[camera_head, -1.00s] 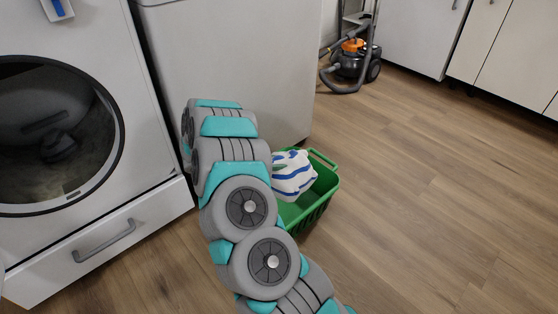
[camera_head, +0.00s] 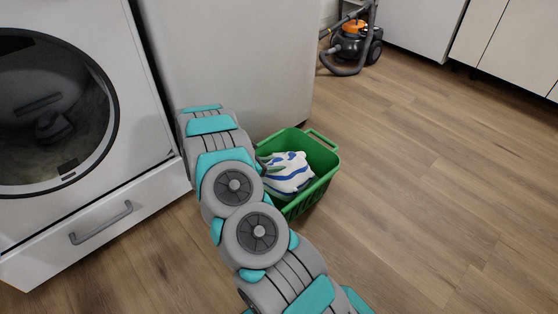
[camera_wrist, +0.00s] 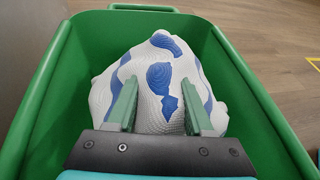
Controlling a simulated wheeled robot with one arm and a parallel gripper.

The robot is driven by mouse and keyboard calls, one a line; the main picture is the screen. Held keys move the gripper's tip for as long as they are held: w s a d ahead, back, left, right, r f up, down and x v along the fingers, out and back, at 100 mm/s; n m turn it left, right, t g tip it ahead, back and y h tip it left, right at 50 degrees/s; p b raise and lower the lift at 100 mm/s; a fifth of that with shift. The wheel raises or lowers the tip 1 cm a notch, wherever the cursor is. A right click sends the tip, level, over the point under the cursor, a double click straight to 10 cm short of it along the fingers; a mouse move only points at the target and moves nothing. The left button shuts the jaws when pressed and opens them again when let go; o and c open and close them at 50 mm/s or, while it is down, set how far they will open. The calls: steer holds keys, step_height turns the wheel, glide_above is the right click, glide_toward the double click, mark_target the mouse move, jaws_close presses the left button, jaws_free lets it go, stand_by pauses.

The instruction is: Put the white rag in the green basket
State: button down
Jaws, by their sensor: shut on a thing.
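The white rag (camera_head: 288,174) with blue patches is bunched up inside the green basket (camera_head: 325,160), which stands on the floor. In the wrist view the rag (camera_wrist: 160,78) lies between the walls of the basket (camera_wrist: 262,105). My gripper (camera_wrist: 160,100) reaches down into the basket, with its two green fingers on the rag, one at each side of a fold. It is shut on the rag. In the head view my arm hides the gripper and the basket's left side. I cannot tell whether the rag rests on the basket's bottom.
A white front-loading washer (camera_head: 140,70) with a round door and a drawer handle stands at left. A white appliance (camera_head: 235,60) stands behind the basket. A black and orange vacuum cleaner (camera_head: 355,45) is at the back. The wooden floor on the right is clear.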

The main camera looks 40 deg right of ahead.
mark_target(270, 165)
steer(key=shift+f, duration=0.15)
steer(key=shift+c, duration=1)
jaws_free()
steer(key=v, duration=0.8)
steer(key=shift+f+p, duration=0.1)
steer(key=shift+p, duration=0.2)
